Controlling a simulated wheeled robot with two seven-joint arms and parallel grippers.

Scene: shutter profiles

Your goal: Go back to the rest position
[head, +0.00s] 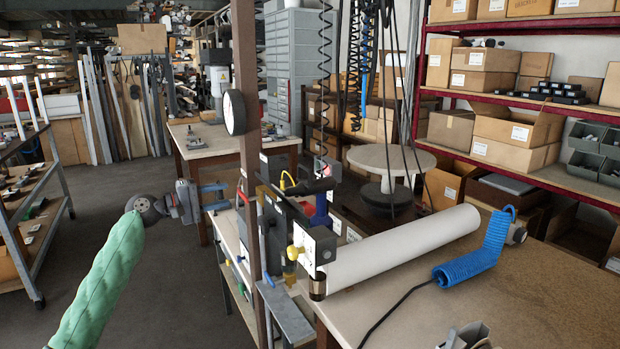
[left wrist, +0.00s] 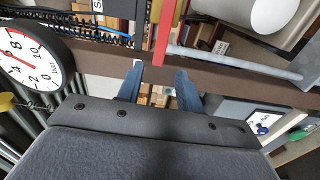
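My left gripper (head: 225,196) is at the end of the green-sleeved arm in the head view, left of the brown upright post (head: 246,75) of the machine. In the left wrist view its two blue fingers (left wrist: 157,84) stand apart with nothing between them, so it is open and empty. Beyond the fingers, a dark brown beam and a red strip (left wrist: 162,32) cross the view. At the bottom edge of the head view a small grey part (head: 467,337) shows; it may be my right gripper, mostly cut off, and its fingers cannot be made out.
The machine holds a dial gauge (head: 234,112), also large in the left wrist view (left wrist: 30,58). A white roll (head: 405,248) and a blue coiled hose (head: 474,262) lie on the workbench (head: 545,300). A metal cart (head: 45,205) stands left. Grey floor between is clear.

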